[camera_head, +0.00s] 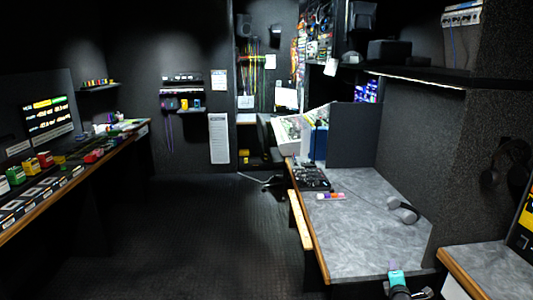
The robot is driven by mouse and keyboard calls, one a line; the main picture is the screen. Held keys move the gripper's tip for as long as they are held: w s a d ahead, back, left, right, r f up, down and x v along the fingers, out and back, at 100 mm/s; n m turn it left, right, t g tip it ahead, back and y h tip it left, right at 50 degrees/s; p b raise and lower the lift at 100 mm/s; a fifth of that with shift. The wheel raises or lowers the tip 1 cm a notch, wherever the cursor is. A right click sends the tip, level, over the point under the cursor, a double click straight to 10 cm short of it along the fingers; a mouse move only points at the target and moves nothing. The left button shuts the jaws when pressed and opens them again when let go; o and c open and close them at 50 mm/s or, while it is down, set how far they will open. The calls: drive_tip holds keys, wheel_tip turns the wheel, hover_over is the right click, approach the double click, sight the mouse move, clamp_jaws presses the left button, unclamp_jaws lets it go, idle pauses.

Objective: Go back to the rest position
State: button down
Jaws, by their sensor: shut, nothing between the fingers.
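My gripper (393,268) shows small at the bottom edge, right of centre, with a teal part and a dark joint behind it. It is shut and empty. It appears in front of the near edge of the grey-topped desk (365,245). Most of my arm is out of the picture.
On the desk are headphones (403,209), a dark control panel (311,177) and a small colourful item (331,196). A second grey worktop (490,272) is at the lower right. A long console (60,185) lines the left wall. The dark floor (190,235) between is clear.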

drive_tip(key=a+f, duration=0.2)
drive_tip(key=f, duration=0.1)
drive_tip(key=a+f+g, duration=0.1)
drive_tip(key=a+f, duration=0.2)
drive_tip(key=a+f+m+g+y, duration=0.1)
drive_tip(key=a+f, duration=0.2)
drive_tip(key=f, duration=0.1)
drive_tip(key=shift+a+b, duration=0.15)
drive_tip(key=shift+b, duration=0.2)
drive_tip(key=s+a+f+m+g+y+b, duration=0.1)
drive_tip(key=s+a+f+g, duration=0.1)
drive_tip(key=s+a+f, duration=0.35)
drive_tip(key=s+a+f+m+g+y, duration=0.1)
drive_tip(key=s+a+f+m+g, duration=0.15)
drive_tip(key=a+f, duration=0.55)
drive_tip(key=s+a+f+m+g+y+b, duration=0.15)
drive_tip(key=s+a+f, duration=0.25)
drive_tip(key=f, duration=0.5)
drive_tip(key=s+a+f+m+g, duration=0.2)
drive_tip(key=s+a+f+g, duration=0.2)
drive_tip(key=s+f, duration=0.45)
drive_tip(key=s+a+m+g, duration=0.2)
drive_tip(key=s+m+g, duration=0.2)
drive_tip(key=s, duration=0.7)
drive_tip(key=s+a+r+m+g+y, duration=0.1)
drive_tip(key=s+a+m+g, duration=0.2)
drive_tip(key=s, duration=0.8)
drive_tip(key=shift+s+a+m+g, duration=0.15)
drive_tip(key=shift+s+m+g, duration=0.1)
drive_tip(key=shift+m+g, duration=0.75)
